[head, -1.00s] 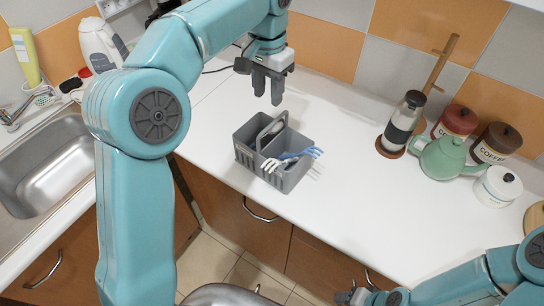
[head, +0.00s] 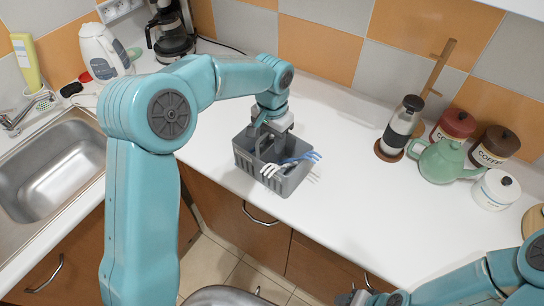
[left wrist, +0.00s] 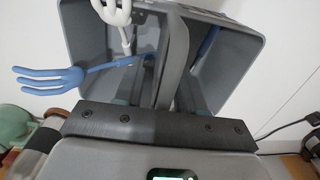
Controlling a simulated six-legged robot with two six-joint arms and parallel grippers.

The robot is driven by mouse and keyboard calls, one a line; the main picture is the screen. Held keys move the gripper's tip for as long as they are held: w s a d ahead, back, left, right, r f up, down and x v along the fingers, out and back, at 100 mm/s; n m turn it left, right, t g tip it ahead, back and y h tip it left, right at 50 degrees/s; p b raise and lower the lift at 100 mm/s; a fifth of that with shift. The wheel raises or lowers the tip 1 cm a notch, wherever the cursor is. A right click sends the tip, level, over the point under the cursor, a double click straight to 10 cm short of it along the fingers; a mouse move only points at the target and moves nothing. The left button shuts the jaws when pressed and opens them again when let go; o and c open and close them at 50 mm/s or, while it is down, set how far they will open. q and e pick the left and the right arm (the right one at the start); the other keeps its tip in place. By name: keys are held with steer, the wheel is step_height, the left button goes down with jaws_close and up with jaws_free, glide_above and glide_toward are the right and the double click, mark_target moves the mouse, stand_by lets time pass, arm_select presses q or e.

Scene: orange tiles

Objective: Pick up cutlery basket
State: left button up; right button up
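The grey cutlery basket (head: 293,187) stands on the white counter. It has a raised middle handle, and a white fork (head: 270,169) and a blue fork (head: 303,158) stick out of it. My left gripper (head: 266,143) points down into the basket at the handle. In the left wrist view the handle (left wrist: 174,55) runs between the fingers, which look apart, with the basket's wall (left wrist: 236,62) around them. The blue fork (left wrist: 50,80) and white fork (left wrist: 113,14) show there too. My right gripper (head: 350,298) is at the bottom edge, its fingers unclear.
A sink (head: 55,175) is at the left, with a kettle (head: 100,48) and coffee maker (head: 170,35) behind. A grinder (head: 402,125), green teapot (head: 445,160) and canisters (head: 497,145) stand at the right. The counter between basket and grinder is clear.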

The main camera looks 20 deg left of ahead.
arm_select(q)
jaws_close()
steer(key=shift+r, duration=0.1)
stand_by(1.3)
